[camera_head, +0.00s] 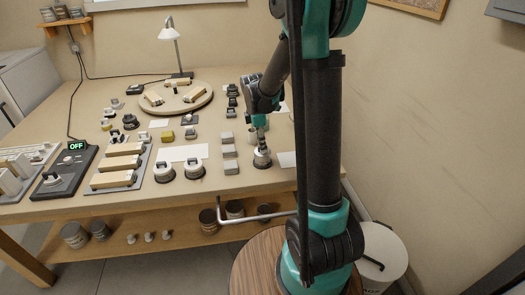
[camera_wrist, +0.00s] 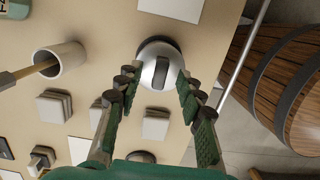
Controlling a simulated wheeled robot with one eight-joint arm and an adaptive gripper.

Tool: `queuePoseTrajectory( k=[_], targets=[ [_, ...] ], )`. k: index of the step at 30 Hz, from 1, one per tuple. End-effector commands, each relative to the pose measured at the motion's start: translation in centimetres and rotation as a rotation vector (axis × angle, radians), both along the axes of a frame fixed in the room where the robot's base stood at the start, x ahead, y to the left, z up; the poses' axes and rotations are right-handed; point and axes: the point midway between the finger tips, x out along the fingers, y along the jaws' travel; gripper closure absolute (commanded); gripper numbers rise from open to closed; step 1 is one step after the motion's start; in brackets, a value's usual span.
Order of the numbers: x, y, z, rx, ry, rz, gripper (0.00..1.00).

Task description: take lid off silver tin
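The silver tin (camera_wrist: 148,52) sits on the bench, with a round shiny lid and a dark bar handle (camera_wrist: 161,72) across its top. In the head view the tin (camera_head: 262,161) stands near the bench's front edge, right below my gripper (camera_head: 261,143). In the wrist view my gripper (camera_wrist: 158,80) is open, with one finger on each side of the handle and nothing between the fingertips but the lid and handle below. Contact with the lid cannot be told. The tin's lower body is mostly hidden under the lid in the wrist view.
Grey blocks (camera_head: 229,152) lie close left of my gripper. A white cup with a stick (camera_wrist: 66,60) and a white card (camera_wrist: 172,8) are nearby. A wooden barrel (camera_wrist: 285,75) stands beyond the edge.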

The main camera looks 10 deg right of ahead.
Motion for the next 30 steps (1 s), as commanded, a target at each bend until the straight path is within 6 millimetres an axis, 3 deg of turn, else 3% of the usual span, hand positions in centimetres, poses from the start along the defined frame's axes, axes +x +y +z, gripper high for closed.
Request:
queuePoseTrajectory(
  k=[9, 19, 30],
  targets=[
    [-0.03, -0.09, -0.63, 0.000, 0.000, 0.000, 0.62],
    [-0.03, -0.08, -0.61, 0.000, 0.000, 0.000, 1.00],
    [-0.02, -0.08, -0.35, 0.000, 0.000, 0.000, 1.00]
  ],
)
